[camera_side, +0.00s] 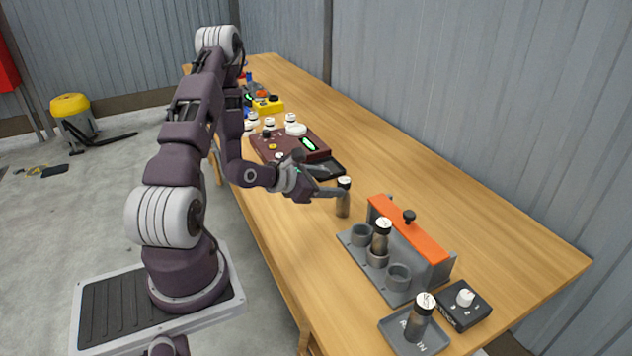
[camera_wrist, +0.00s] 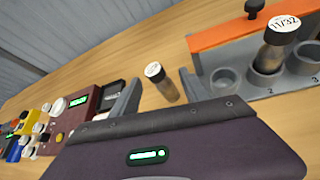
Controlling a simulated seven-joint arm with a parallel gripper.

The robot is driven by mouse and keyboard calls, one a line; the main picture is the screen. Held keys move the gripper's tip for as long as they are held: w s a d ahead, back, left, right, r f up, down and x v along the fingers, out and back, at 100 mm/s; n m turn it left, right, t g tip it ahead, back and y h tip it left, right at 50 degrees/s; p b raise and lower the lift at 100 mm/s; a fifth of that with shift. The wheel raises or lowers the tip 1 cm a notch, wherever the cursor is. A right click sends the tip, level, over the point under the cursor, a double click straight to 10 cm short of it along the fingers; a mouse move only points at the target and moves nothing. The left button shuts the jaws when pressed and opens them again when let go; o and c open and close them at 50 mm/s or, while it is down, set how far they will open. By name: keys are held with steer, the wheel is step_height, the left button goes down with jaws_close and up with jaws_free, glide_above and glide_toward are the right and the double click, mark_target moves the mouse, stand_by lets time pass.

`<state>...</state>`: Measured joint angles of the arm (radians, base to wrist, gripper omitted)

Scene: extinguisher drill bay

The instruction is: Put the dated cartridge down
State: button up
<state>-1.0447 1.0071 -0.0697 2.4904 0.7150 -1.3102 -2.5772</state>
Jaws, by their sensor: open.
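A dark cartridge with a white cap (camera_side: 343,198) stands upright on the bench, left of the rack; its cap print is too small to read. It also shows in the wrist view (camera_wrist: 162,82). My gripper (camera_side: 330,180) is open, with its fingers at either side of this cartridge in the wrist view (camera_wrist: 158,92). A second cartridge (camera_side: 381,238) sits in the middle cup of the grey rack (camera_side: 352,248); its cap reads 11/32 in the wrist view (camera_wrist: 279,45).
The rack's two outer cups are empty; an orange bar (camera_side: 415,235) with a black knob runs behind them. A maroon device (camera_side: 290,145) and several small items are farther back.

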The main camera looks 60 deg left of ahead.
steer(key=s+d+r+m+g, duration=0.1)
steer(key=d+r+m+g, duration=0.1)
steer(key=d+r+m, duration=0.6)
steer(key=d+r+m+g, duration=0.1)
steer(key=r+m+g, duration=0.35)
steer(key=m, duration=0.75)
steer(key=s+d+r+m+h, duration=0.1)
steer(key=s+d+r+m, duration=0.3)
steer(key=s+d+m, duration=0.3)
steer(key=s+d+r+m+h, duration=0.1)
steer(key=s+d+r+m, duration=0.4)
steer(key=s+d+m, duration=0.3)
steer(key=s, duration=0.4)
steer(key=shift+s, duration=0.35)
